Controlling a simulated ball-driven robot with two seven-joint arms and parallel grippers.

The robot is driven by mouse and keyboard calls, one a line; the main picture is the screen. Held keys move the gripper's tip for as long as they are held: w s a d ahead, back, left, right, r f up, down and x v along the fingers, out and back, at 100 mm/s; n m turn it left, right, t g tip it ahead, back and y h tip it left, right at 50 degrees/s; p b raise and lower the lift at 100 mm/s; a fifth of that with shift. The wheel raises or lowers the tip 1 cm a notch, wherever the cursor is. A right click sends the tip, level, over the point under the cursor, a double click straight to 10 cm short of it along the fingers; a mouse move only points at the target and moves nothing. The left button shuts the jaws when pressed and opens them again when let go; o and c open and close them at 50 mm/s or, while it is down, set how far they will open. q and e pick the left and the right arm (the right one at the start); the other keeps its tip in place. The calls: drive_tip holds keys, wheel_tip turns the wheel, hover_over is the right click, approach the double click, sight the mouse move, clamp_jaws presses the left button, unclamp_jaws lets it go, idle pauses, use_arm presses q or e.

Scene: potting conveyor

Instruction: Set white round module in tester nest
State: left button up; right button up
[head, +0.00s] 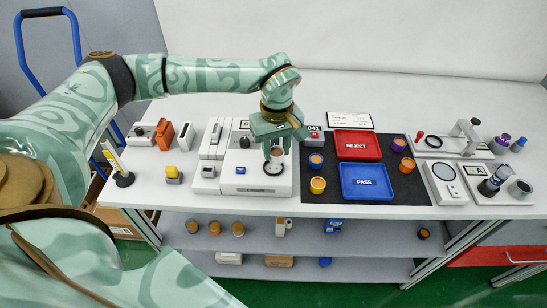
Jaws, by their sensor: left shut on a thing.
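My left gripper (276,148) is above the white tester (256,187) near the middle of the table, fingers pointing down. It is shut on a small pale round piece (277,155), which looks like the white round module; the fingers hide part of it. The tester nest (273,168), a dark ring on the tester's top, is directly below and partly covered by the piece. I cannot tell whether the piece touches the nest. My right gripper is not in view.
Right of the tester, a dark mat holds a red REJECT tray (357,156), a blue PASS tray (368,195) and several orange and purple round modules. Small devices stand to the left. A magnifier stand (466,130) is at the right. The table's back is clear.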

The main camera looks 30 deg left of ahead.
sight(273, 151)
use_arm(q)
drive_tip(key=shift+w+a+f, duration=0.1)
drive_tip(key=shift+a+f, duration=0.05)
drive_tip(key=shift+f, duration=0.1)
drive_tip(key=f, duration=0.2)
drive_tip(key=f+b, duration=0.1)
drive_tip(key=f, duration=0.1)
drive_tip(key=shift+a, duration=0.4)
drive_tip(key=shift+r, duration=0.1)
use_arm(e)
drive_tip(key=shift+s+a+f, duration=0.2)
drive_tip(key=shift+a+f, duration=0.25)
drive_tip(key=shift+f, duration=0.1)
use_arm(q)
drive_tip(key=o, duration=1.1)
drive_tip(key=shift+c, duration=0.2)
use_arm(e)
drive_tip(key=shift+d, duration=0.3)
use_arm(q)
wheel_tip(273, 151, up, 12)
drive_tip(key=p, duration=0.2)
drive_tip(key=shift+p, duration=0.35)
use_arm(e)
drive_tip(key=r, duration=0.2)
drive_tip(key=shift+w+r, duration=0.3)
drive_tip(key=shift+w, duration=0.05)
